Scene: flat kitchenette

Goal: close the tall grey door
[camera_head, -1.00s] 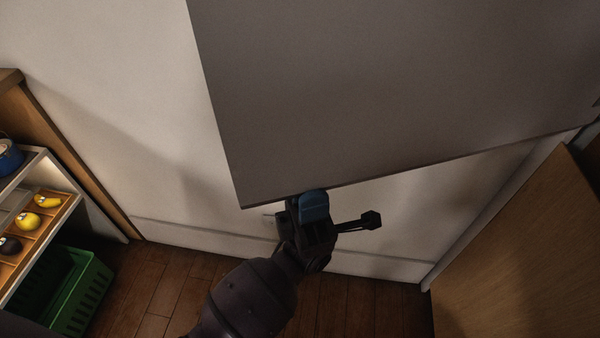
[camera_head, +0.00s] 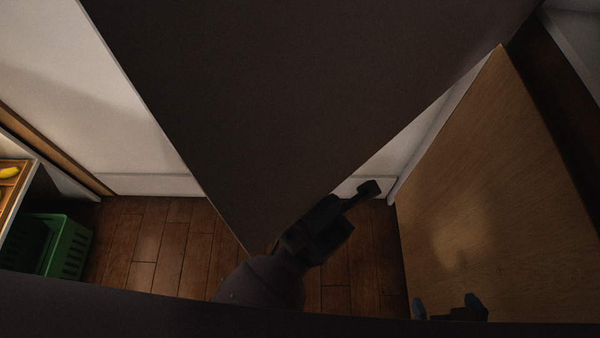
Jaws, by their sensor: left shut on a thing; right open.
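The tall grey door (camera_head: 290,100) hangs open as a large dark panel across the top and middle of the head view, its lower corner pointing down over the floor. My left gripper (camera_head: 318,225) is at the door's lower right edge, close to that corner, and is shut on the door. Its fingertips are dark and partly hidden. My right gripper (camera_head: 448,308) shows at the bottom right, its two fingertips apart and empty, in front of the wood panel and away from the door.
A light wood panel (camera_head: 490,190) stands on the right. A white wall (camera_head: 130,140) lies behind the door. At left are a shelf with a yellow fruit (camera_head: 9,172) and a green crate (camera_head: 68,248) on the wooden floor (camera_head: 150,240). Floor shows free between crate and door.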

